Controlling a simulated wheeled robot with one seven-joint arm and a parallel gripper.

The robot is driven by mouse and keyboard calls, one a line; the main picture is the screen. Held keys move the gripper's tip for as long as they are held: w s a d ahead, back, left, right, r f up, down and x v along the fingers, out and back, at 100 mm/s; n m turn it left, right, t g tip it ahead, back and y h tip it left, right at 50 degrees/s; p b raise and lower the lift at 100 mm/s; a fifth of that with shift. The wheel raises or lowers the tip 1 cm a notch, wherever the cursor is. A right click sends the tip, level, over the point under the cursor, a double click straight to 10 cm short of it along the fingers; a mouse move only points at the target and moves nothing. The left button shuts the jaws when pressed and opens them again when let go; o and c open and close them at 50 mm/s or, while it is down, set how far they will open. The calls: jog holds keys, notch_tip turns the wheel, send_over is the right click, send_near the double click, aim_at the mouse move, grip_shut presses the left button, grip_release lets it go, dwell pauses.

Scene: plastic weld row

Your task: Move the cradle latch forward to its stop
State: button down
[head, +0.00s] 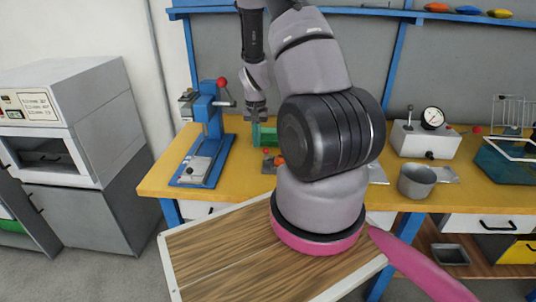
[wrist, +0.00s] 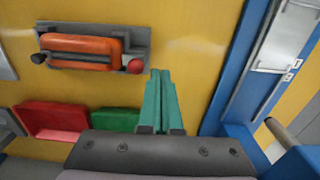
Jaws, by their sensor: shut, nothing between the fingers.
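The cradle (wrist: 140,38) is a grey block on the yellow bench with an orange rounded body (wrist: 85,45) in it. A thin dark rod runs along the cradle, with a black end at the left and a red knob (wrist: 135,66) at the right; it looks like the latch. In the head view the cradle is partly hidden behind my arm, and its orange part (head: 279,159) shows. My gripper (wrist: 160,72) has teal fingers, shut and empty. Its tips appear just right of the red knob in the wrist view, apart from it; the height gap is unclear.
A blue press (head: 207,135) stands left of my gripper. A green bin (wrist: 115,121) and a red bin (wrist: 52,120) lie beside the fingers. A grey cup (head: 417,181) and a gauge box (head: 425,140) stand at the right. Bare yellow bench (wrist: 195,45) lies beyond the fingertips.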

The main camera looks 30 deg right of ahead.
jog(key=shift+f, duration=0.15)
jog(key=shift+f, duration=1.75)
jog(key=shift+d, duration=0.1)
jog(key=shift+s+d, duration=0.45)
jog(key=shift+d, duration=0.15)
jog(key=shift+s+d, duration=0.15)
jog(key=shift+d, duration=0.05)
jog(key=shift+a, duration=0.15)
